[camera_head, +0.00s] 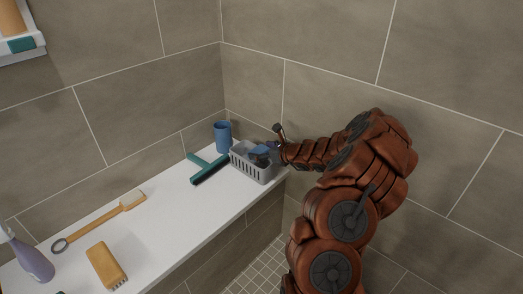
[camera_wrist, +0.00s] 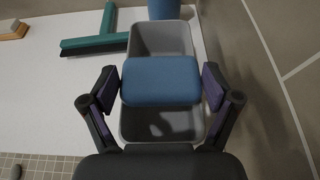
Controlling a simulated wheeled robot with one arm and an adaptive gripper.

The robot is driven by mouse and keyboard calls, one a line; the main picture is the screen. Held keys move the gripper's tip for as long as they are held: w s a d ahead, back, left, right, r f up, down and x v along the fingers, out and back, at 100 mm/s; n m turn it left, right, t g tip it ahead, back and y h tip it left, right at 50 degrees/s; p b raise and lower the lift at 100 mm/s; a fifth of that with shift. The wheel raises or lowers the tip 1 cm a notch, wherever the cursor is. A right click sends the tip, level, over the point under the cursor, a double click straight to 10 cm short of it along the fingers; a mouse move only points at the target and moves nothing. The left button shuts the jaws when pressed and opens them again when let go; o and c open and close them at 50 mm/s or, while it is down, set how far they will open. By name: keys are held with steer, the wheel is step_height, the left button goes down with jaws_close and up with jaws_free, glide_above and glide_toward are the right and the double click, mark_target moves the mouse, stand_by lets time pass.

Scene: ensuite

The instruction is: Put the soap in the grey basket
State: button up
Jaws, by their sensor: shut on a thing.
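The soap is a blue block (camera_wrist: 161,82) with rounded corners. In the wrist view my gripper (camera_wrist: 161,85) is shut on it, one finger at each side. The grey basket (camera_head: 249,165) stands at the far right end of the white bench. In the wrist view the basket (camera_wrist: 161,38) lies beneath the soap, with its floor showing in front of and behind the block. In the head view my gripper (camera_head: 266,151) is over the basket, and the soap shows small and partly hidden there. I cannot tell how far above the basket floor the soap is.
A blue cup (camera_head: 222,137) stands behind the basket. A teal squeegee (camera_head: 207,168) lies left of it. A long-handled brush (camera_head: 100,219), a yellow brush (camera_head: 105,265) and a purple bottle (camera_head: 31,258) are further along the bench (camera_head: 170,225). Tiled walls close the corner.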

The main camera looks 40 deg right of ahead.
steer(key=shift+f, duration=0.3)
steer(key=o, duration=1)
steer(key=shift+c, duration=0.2)
steer(key=shift+r, duration=0.1)
